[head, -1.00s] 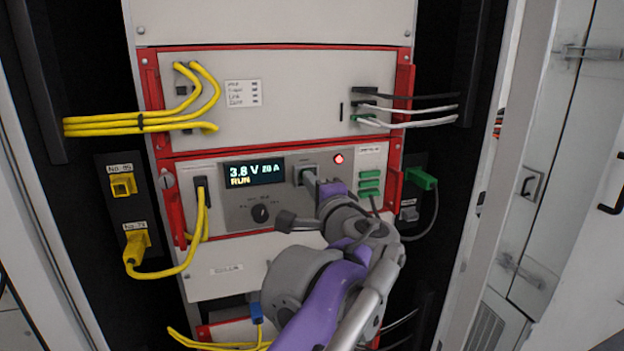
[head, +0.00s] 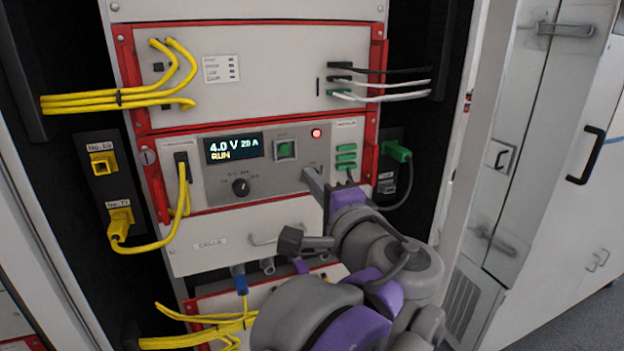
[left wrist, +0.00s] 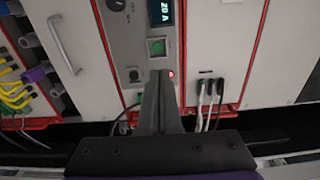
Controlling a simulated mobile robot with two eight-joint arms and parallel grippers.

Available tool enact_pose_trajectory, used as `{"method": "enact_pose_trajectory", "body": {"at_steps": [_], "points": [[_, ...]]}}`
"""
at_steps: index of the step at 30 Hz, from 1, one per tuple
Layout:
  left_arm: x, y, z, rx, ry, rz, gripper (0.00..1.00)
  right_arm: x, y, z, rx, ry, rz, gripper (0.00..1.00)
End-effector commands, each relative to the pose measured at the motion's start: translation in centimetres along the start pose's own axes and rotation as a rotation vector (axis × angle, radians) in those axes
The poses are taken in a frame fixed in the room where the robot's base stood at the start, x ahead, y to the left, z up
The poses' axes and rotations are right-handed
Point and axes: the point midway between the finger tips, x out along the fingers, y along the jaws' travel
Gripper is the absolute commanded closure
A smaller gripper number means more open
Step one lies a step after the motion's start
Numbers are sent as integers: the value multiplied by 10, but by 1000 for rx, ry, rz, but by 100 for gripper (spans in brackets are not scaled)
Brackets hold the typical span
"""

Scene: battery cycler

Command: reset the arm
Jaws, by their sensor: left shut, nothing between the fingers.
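My left gripper (head: 312,178) is shut and empty, its narrow grey fingers in front of the cycler panel (head: 285,190), below and right of the square green button (head: 285,150). In the left wrist view the shut fingers (left wrist: 160,80) point at the panel, with the green button (left wrist: 157,46) beyond their tips. Whether the fingertips touch the panel is not clear. The purple and grey left arm reaches in from below. The display (head: 234,149) reads 4.0 V, 20 A, RUN. My right gripper is not in view.
Yellow cables (head: 120,99) hang at the left, and black and white cables (head: 385,83) run off at the right. A drawer (head: 210,250) with a handle lies below the panel. A green plug (head: 398,151) sits right of the rack. Open floor shows at the lower right.

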Motion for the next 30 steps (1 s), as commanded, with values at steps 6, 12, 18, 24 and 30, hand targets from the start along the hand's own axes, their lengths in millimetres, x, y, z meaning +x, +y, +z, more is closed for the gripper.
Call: {"method": "enact_pose_trajectory", "body": {"at_steps": [6,12,18,24,30], "points": [[0,0,0,0,0,0,100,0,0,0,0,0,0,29],[2,4,4,-4,-7,12,100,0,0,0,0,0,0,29],[18,71,61,-73,-106,191,100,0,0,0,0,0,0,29],[8,193,156,-274,-280,504,100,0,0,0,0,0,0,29],[-45,317,229,-616,-457,796,100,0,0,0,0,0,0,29]]}}
